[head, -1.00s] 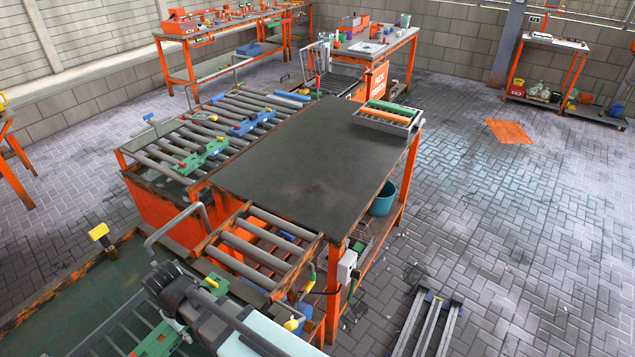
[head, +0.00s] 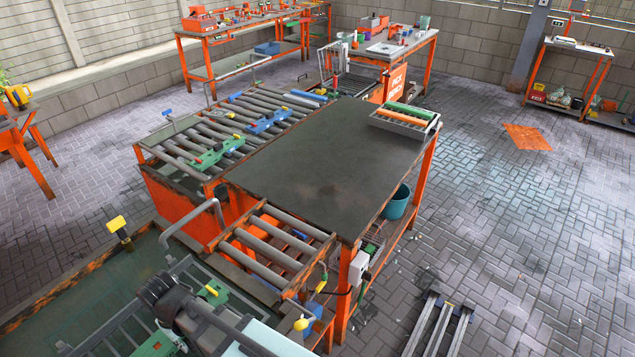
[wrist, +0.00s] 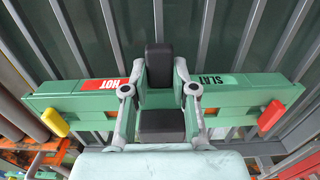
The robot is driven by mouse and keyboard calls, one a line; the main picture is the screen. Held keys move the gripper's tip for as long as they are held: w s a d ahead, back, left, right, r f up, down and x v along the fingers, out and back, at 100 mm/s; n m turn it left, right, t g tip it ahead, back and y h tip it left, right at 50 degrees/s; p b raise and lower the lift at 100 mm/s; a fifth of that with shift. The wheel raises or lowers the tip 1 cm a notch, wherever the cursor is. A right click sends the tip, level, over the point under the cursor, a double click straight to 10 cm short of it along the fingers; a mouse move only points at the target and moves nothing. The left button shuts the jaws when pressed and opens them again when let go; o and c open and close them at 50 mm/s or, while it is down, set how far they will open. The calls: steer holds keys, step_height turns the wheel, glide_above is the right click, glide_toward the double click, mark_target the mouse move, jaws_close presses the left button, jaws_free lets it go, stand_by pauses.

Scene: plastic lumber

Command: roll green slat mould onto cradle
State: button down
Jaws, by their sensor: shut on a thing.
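The green slat mould (wrist: 236,97) is a long bar with a red HOT label, a SLAT label, and a yellow and a red knob near its ends. My gripper (wrist: 160,96) is shut on its middle in the wrist view, with dark pads above and below the bar. In the head view, green parts of the mould (head: 155,346) show on both sides of my arm, which hides its middle. Grey parallel bars (wrist: 213,40) lie beneath the mould; whether it touches them, and whether they belong to the cradle, I cannot tell.
A short roller section (head: 270,240) adjoins a dark-topped table (head: 315,160). Another green mould (head: 218,154) and a blue one (head: 268,122) sit on the longer roller conveyor (head: 200,135). A yellow-topped post (head: 117,223) stands at left. Floor at right is mostly clear.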

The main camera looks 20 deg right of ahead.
mark_target(173, 354)
steer(key=shift+s+a, duration=0.3)
steer(key=shift+a, duration=0.15)
steer(key=shift+s+a, duration=1.15)
steer(key=shift+a, duration=0.3)
steer(key=shift+c, duration=2.2)
jaws_free()
step_height(173, 354, up, 7)
steer(key=p, duration=0.5)
